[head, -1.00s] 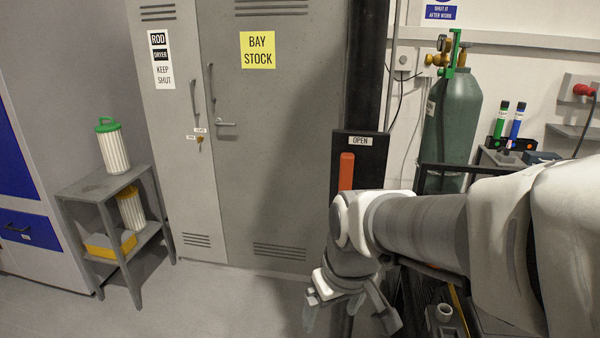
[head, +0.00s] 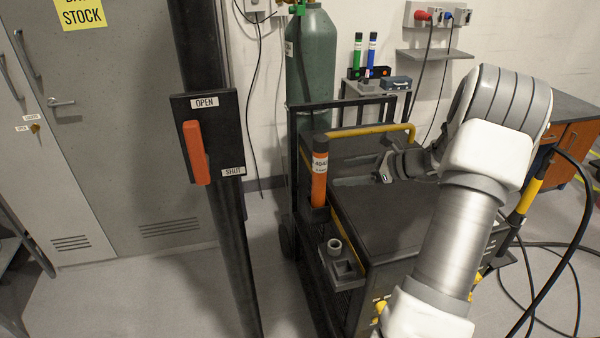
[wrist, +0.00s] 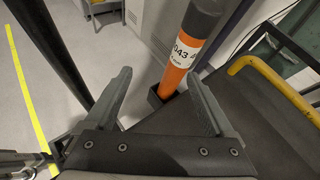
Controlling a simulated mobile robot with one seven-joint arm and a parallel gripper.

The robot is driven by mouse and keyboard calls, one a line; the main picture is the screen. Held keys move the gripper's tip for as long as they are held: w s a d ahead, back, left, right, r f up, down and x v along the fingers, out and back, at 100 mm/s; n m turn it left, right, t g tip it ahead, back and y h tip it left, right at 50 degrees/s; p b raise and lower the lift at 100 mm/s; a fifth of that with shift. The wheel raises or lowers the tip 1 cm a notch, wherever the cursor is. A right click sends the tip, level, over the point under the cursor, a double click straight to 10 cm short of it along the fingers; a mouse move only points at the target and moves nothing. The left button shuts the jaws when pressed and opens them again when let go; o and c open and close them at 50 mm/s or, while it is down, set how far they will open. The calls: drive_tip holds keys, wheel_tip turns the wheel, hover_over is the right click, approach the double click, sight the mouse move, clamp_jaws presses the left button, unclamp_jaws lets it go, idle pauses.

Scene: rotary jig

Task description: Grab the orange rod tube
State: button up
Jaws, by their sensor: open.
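The orange rod tube (head: 319,180) stands upright at the near left corner of the dark cart, with a black cap and a white label. In the wrist view the tube (wrist: 177,77) leans across the picture, its foot in a small black holder (wrist: 155,98). My gripper (head: 347,181) is open and empty, just right of the tube in the head view, its fingers pointing left toward it. In the wrist view my gripper (wrist: 158,76) has the tube ahead, right of centre between the fingers, close to the right fingertip. Whether that finger touches it is unclear.
The cart top (head: 375,210) has a yellow rail (head: 370,130) behind the tube. A green gas cylinder (head: 318,65) stands behind. A black post with an orange lever (head: 195,152) is to the left. A grey ring (head: 334,246) sits on a side tray below the tube.

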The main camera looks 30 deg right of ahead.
sight(319, 181)
drive_tip(key=w+a+f+m+p, duration=0.1)
drive_tip(key=w+f, duration=0.3)
drive_tip(key=w, duration=0.2)
drive_tip(key=w+a+f+m+t+p, duration=0.1)
drive_tip(key=w+a+f, duration=0.1)
drive_tip(key=w+f, duration=0.2)
drive_tip(key=shift+w+m+h, duration=0.3)
drive_tip(key=shift+w, duration=1.45)
clamp_jaws()
drive_tip(key=shift+r, duration=0.1)
